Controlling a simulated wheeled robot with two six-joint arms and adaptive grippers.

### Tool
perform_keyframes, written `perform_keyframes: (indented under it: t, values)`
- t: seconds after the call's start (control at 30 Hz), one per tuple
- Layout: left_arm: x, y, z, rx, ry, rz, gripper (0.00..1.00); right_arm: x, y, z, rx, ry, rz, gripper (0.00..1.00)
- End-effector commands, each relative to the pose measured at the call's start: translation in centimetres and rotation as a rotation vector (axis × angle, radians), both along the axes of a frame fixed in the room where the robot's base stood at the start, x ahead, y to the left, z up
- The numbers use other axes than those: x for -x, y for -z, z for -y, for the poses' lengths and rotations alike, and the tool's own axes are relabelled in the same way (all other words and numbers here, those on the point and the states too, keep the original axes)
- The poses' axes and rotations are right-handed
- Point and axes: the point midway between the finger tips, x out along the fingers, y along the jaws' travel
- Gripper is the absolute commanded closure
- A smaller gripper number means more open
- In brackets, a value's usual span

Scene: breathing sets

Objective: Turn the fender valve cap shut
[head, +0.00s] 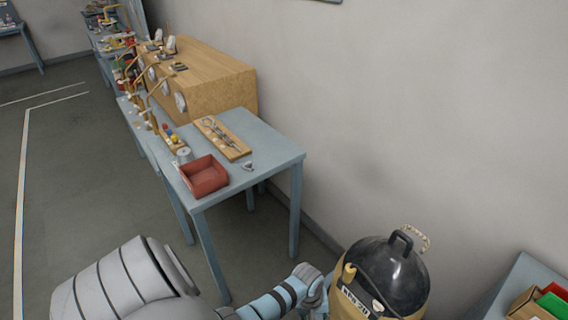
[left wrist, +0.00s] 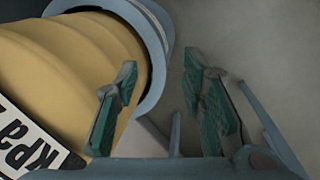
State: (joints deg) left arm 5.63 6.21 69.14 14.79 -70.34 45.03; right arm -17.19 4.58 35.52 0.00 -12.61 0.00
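A tan fender (head: 352,303) with a black domed top (head: 385,265) and a white label stands at the bottom right of the head view. A small yellow fitting (head: 348,272), perhaps the valve cap, sits on its left upper side. My left gripper (head: 314,288) is close to the left of the fender, partly cut off by the lower edge. In the left wrist view my left gripper (left wrist: 165,95) has its green-padded fingers apart, with nothing seen held. My right gripper is out of view.
Another table (head: 515,275) with small boxes stands at the right edge. The wall is behind the fender. Open floor lies at left.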

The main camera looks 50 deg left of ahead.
Motion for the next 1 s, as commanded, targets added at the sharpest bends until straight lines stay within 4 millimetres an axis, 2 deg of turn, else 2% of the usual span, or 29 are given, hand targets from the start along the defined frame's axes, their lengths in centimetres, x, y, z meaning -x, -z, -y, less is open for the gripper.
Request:
perform_keyframes:
  t: [0.03, 0.2, 0.43, 0.63, 1.0]
  values:
    - [1.0, 1.4, -0.3, -0.014, 0.023, -0.001, 0.63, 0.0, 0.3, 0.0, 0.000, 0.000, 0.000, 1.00]
    - [4.2, 5.2, -1.2, -0.066, 0.124, 0.011, 0.63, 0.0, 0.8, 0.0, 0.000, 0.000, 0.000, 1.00]
    - [8.2, 8.9, -2.2, -0.123, 0.251, 0.022, 0.63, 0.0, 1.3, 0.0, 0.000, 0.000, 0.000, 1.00]
    - [9.5, 9.9, -2.5, -0.142, 0.297, 0.027, 0.63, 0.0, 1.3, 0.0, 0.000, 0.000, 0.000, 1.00]
    - [9.6, 9.9, -2.5, -0.142, 0.299, 0.027, 0.63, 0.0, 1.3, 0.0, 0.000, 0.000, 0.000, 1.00]
